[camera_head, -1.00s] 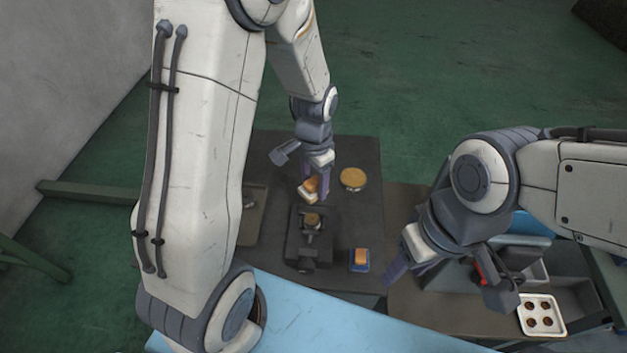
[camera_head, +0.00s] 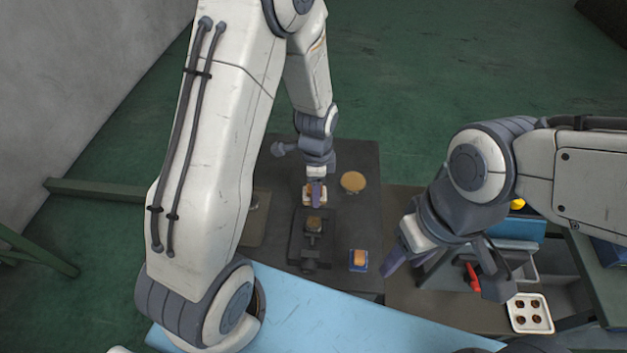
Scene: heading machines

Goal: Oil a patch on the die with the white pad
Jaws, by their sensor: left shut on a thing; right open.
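My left gripper (camera_head: 316,186) is shut on the white pad (camera_head: 307,200), which has a white base and an orange-brown upper part. The fingers cover its middle. The pad is just behind the die (camera_head: 313,222), a small brownish block held in the dark vise (camera_head: 310,245). The pad looks apart from the die in the picture; its height cannot be told. Any patch on the die is too small to make out. My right gripper (camera_head: 398,256) is open and empty, to the right of the vise.
A blue-based pad with an orange top (camera_head: 359,260) stands right of the vise. A round tan-topped container (camera_head: 353,181) stands behind it. A white tray with several dark round holes (camera_head: 530,314) and a red-handled thing (camera_head: 472,277) are at right. A light blue surface (camera_head: 320,310) is in front.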

